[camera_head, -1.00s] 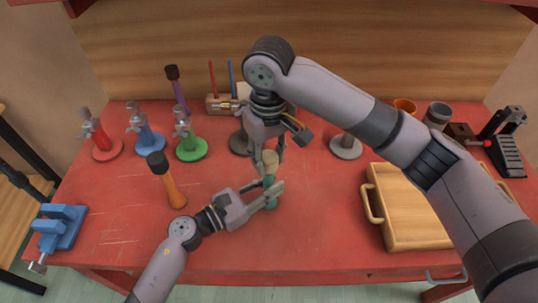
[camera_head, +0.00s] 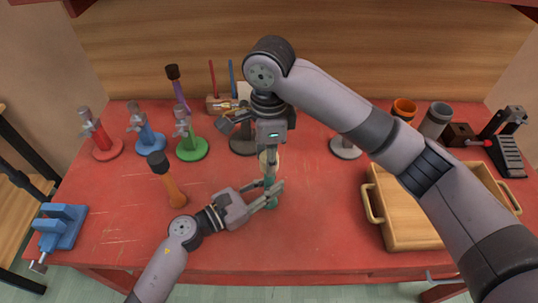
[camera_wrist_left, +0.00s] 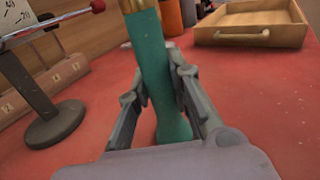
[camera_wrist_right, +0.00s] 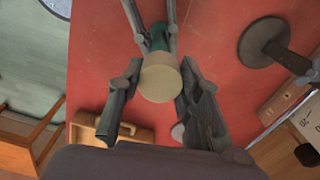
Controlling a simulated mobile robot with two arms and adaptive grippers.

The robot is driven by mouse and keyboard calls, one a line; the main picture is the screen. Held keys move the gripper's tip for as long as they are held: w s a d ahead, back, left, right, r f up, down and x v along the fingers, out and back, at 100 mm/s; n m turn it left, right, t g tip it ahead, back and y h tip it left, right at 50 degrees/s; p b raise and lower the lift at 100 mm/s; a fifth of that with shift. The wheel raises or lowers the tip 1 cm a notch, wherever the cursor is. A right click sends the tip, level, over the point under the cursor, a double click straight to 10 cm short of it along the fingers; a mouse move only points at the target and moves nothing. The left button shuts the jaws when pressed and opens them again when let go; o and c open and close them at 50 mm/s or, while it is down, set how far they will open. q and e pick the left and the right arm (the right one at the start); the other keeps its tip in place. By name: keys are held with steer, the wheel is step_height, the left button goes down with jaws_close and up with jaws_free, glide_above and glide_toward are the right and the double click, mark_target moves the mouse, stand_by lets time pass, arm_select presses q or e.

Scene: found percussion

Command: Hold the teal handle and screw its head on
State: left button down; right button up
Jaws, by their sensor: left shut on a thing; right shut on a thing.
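The teal handle (camera_head: 271,206) stands upright near the front middle of the red table. My left gripper (camera_head: 270,191) is shut on it from the left. In the left wrist view the teal handle (camera_wrist_left: 158,75) runs up between both fingers, with a brass-coloured part at the top edge. The cream head (camera_wrist_right: 160,82) is between the fingers of my right gripper (camera_wrist_right: 160,75), which is shut on it from above. The head sits over the handle's top, in line with it. The joint between them is hidden, so I cannot tell how tightly they meet.
A wooden tray (camera_head: 373,203) lies to the right. An orange-handled mallet (camera_head: 172,186) stands to the left. Red (camera_head: 107,150), blue (camera_head: 150,143) and green (camera_head: 191,149) stands are at the back left. A blue vise (camera_head: 60,228) is at the left edge.

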steer(key=shift+m, duration=0.6)
steer(key=o, duration=1)
steer(key=shift+r, duration=2.3)
steer(key=shift+c, duration=0.3)
